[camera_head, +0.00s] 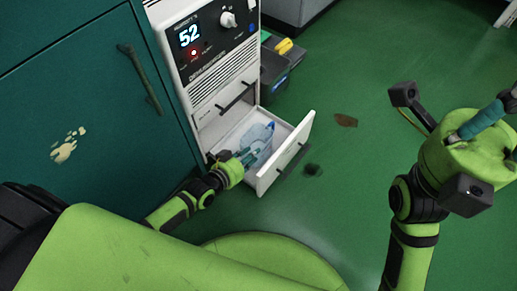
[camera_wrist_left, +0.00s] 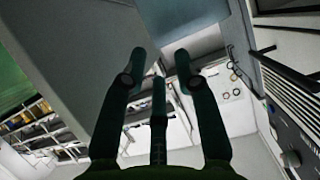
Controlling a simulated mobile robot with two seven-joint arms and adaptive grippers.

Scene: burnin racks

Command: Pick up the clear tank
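The clear tank (camera_head: 260,135), bluish and see-through, sits in the open white drawer (camera_head: 296,147) at the bottom of the dehumidifier (camera_head: 215,60) in the head view. My left gripper (camera_head: 250,157) reaches into the drawer from the left, at the tank's near side; I cannot tell whether it touches. In the left wrist view my left gripper (camera_wrist_left: 160,58) has its fingertips spread apart, with nothing clearly between them. A pale blue surface at the top of that view may be the tank. My right gripper (camera_head: 490,117) is raised at the right, away from the drawer; its fingertip gap is unclear.
A teal cabinet (camera_head: 90,95) stands close on the left. A dark box with a yellow item (camera_head: 284,46) is behind the dehumidifier. A brown patch (camera_head: 346,120) and a dark patch (camera_head: 312,169) mark the green floor, which is otherwise largely clear.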

